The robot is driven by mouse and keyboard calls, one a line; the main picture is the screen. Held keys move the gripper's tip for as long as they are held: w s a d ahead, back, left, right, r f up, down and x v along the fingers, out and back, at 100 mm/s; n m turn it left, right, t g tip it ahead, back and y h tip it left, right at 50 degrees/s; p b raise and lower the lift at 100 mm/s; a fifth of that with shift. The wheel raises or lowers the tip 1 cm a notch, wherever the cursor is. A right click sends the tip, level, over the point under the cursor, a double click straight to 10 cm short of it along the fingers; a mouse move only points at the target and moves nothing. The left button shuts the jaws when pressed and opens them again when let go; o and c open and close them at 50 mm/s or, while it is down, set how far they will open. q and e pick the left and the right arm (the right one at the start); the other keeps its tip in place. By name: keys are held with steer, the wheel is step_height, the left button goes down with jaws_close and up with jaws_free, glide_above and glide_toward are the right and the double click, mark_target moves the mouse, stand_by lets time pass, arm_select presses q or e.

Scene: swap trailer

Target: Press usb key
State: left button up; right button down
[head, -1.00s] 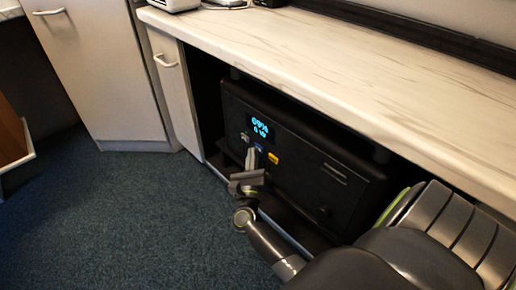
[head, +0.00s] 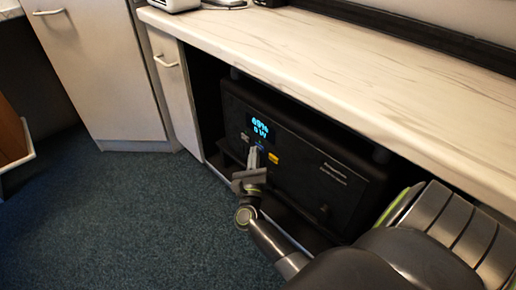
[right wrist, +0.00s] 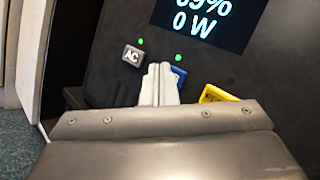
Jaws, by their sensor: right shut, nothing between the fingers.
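The black power unit (head: 310,180) stands under the counter with a lit display (head: 260,127) on its front. A blue key (right wrist: 179,74), likely the USB key, sits between the grey AC key (right wrist: 132,55) and a yellow key (right wrist: 214,95). My right gripper (head: 253,153) is shut and empty, its fingertips at the panel in front of the blue key. In the right wrist view the fingertips (right wrist: 160,72) cover the blue key's left part, so its label is hidden. I cannot tell whether they touch it. My left gripper is not in view.
Green lights (right wrist: 178,58) show above the AC and blue keys. The display reads about 69% and 0 W. The marble-look counter (head: 330,60) overhangs the unit. A white cabinet (head: 172,85) stands to its left. Blue carpet (head: 130,220) is clear in front.

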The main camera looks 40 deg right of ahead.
steer(key=shift+a, duration=0.85)
steer(key=shift+s+a+b, duration=0.15)
steer(key=shift+a+b, duration=0.2)
steer(key=shift+a, duration=0.9)
steer(key=shift+s+a+b, duration=0.1)
steer(key=shift+a+b, duration=0.25)
steer(key=shift+a, duration=0.9)
